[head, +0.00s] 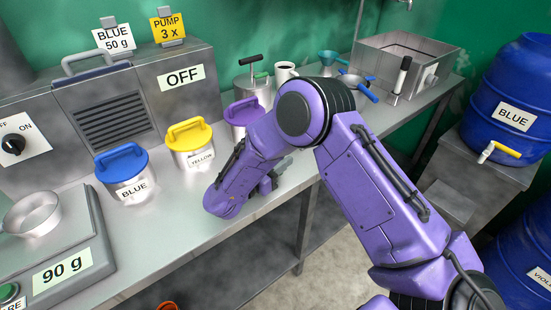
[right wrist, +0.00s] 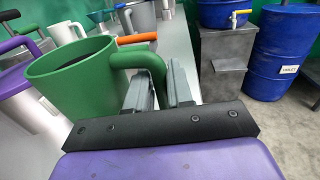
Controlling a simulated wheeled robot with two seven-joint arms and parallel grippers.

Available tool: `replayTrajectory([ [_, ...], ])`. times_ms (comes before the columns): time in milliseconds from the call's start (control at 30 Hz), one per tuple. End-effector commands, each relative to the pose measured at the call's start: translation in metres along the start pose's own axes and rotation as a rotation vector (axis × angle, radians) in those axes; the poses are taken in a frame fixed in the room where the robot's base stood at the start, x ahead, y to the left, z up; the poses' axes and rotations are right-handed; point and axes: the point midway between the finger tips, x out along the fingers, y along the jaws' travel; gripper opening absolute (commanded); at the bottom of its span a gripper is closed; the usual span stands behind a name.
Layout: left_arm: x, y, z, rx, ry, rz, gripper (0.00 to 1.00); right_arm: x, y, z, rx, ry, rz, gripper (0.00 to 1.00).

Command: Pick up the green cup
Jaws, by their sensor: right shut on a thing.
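The green cup (right wrist: 72,85) is large in the right wrist view, upright or nearly so, with its open rim up. Its handle (right wrist: 140,58) curves down between the fingers of my right gripper (right wrist: 160,82), which is shut on it. In the head view my right gripper (head: 272,180) is low over the front edge of the steel bench, and my purple arm hides the cup. I cannot tell whether the cup touches the bench. My left gripper is not in view.
On the bench (head: 180,235) stand blue (head: 125,178), yellow (head: 192,145) and purple (head: 242,115) lidded pots, a scale (head: 65,270) reading 90 g and a white mug (head: 285,73). A sink (head: 395,55) is at the back. Blue barrels (head: 515,90) stand at right.

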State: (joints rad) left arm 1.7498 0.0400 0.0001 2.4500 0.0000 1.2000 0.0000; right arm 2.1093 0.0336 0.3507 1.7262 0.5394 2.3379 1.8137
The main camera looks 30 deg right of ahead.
Motion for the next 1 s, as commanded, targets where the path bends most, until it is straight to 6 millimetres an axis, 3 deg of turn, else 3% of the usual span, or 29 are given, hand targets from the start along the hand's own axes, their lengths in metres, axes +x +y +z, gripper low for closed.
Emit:
replayTrajectory([
  [233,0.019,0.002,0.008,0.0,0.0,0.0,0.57,0.0,0.0,0.029,0.01,-0.001,0.001,0.0],
  [467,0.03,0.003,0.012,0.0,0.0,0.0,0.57,-0.03,-0.045,0.09,0.012,-0.003,0.003,0.0],
  [733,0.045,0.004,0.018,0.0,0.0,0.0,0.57,-0.069,-0.101,0.117,0.006,-0.003,0.003,0.0],
  [1000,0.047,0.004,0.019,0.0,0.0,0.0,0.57,-0.08,-0.118,0.127,0.003,-0.001,0.0,0.0],
])
